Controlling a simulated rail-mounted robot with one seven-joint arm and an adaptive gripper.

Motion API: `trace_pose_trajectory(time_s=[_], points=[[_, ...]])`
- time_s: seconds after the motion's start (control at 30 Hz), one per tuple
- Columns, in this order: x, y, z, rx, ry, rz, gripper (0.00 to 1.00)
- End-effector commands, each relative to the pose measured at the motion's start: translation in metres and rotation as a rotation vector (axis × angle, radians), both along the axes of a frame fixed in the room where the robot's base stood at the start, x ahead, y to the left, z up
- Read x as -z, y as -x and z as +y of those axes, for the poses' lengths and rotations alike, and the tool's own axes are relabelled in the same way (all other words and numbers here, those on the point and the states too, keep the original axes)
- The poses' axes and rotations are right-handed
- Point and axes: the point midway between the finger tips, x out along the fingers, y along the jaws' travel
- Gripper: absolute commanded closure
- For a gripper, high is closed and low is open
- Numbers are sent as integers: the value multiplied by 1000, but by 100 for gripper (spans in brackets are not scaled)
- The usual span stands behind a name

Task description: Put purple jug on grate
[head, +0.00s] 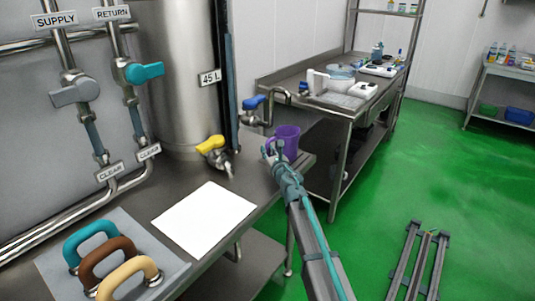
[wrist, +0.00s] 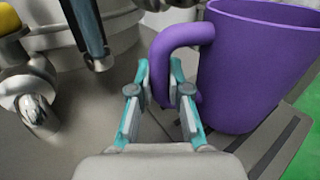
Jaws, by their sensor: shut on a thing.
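The purple jug (head: 287,139) is upright at the right end of the steel counter, near the tank; it fills the right of the wrist view (wrist: 255,70). My gripper (head: 270,152) is on the jug's left side. In the wrist view its teal-and-grey fingers (wrist: 161,82) are shut on the jug's handle, one on each side. A dark slotted surface that looks like the grate (wrist: 272,150) shows below the jug in the wrist view. The jug hides part of it. I cannot tell whether the jug's base touches it.
A yellow-handled tap (head: 212,146) and a blue-handled tap (head: 254,103) are close to the jug. A white sheet (head: 205,218) lies on the counter. Three coloured handles (head: 105,262) stand at the front left. A second steel table (head: 335,105) is behind.

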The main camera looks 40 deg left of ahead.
Motion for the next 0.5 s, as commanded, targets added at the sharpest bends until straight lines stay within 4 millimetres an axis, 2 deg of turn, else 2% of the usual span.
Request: trace_pose_trajectory(time_s=[0.3, 0.33, 0.47, 0.5], points=[[4, 0, 0, 0, 0, 0, 100], [3, 0, 0, 0, 0, 0, 80], [2, 0, 0, 0, 0, 1, 59], [2, 0, 0, 0, 0, 1, 58]])
